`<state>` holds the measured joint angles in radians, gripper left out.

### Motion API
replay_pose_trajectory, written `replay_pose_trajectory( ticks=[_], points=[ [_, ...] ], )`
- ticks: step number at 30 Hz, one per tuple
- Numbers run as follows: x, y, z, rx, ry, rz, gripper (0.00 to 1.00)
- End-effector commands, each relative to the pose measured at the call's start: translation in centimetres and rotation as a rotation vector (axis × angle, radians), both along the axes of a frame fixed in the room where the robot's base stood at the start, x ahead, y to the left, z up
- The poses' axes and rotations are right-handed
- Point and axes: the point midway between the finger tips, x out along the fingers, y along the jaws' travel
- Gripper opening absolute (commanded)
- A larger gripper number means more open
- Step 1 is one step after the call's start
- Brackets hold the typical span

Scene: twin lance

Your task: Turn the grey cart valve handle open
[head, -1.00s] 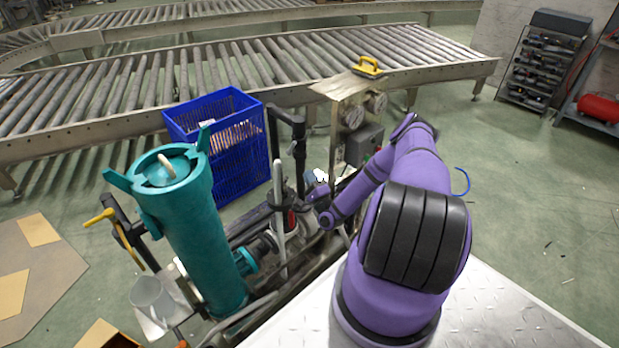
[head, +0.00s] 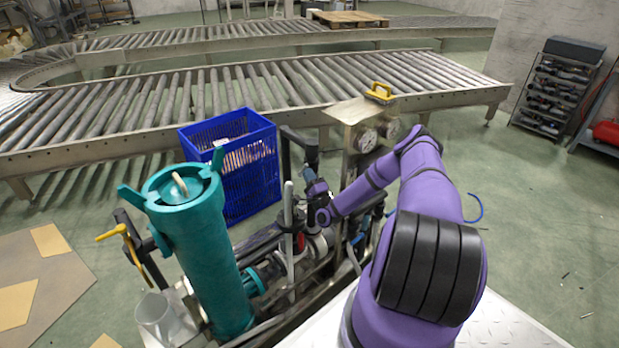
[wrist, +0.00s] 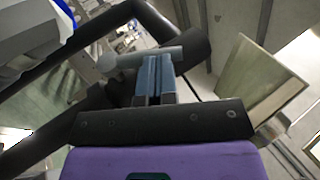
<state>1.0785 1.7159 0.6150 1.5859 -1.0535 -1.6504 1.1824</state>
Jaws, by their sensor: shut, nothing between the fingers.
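A light grey upright bar (head: 289,235) stands on the cart just right of the teal cylinder; it looks like the grey valve handle. My gripper (head: 313,188) is to its right and slightly higher in the head view, beside the black pipe; its fingertips are small and partly hidden there. In the wrist view my gripper (wrist: 155,68) has its two blue-grey fingers together and empty. Their tips overlap a grey round-ended bar (wrist: 118,59) and a dark pipe (wrist: 192,48); I cannot tell whether they touch. I cannot tell for certain whether that bar is the same handle.
The teal cylinder (head: 205,255) and a yellow handle (head: 112,232) are at the cart's left. A panel with gauges (head: 366,140) stands behind my arm. A blue crate (head: 250,170) and a roller conveyor (head: 240,95) lie beyond. Pipes crowd the gripper; the floor at right is mostly clear.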

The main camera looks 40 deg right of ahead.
Motion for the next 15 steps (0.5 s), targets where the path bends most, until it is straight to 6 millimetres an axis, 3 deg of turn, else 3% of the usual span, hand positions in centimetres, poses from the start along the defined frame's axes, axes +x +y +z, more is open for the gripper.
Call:
replay_pose_trajectory(
  ticks=[15],
  points=[
    [0.29, 0.01, 0.53, -0.002, 0.085, 0.002, 0.0]
  ],
)
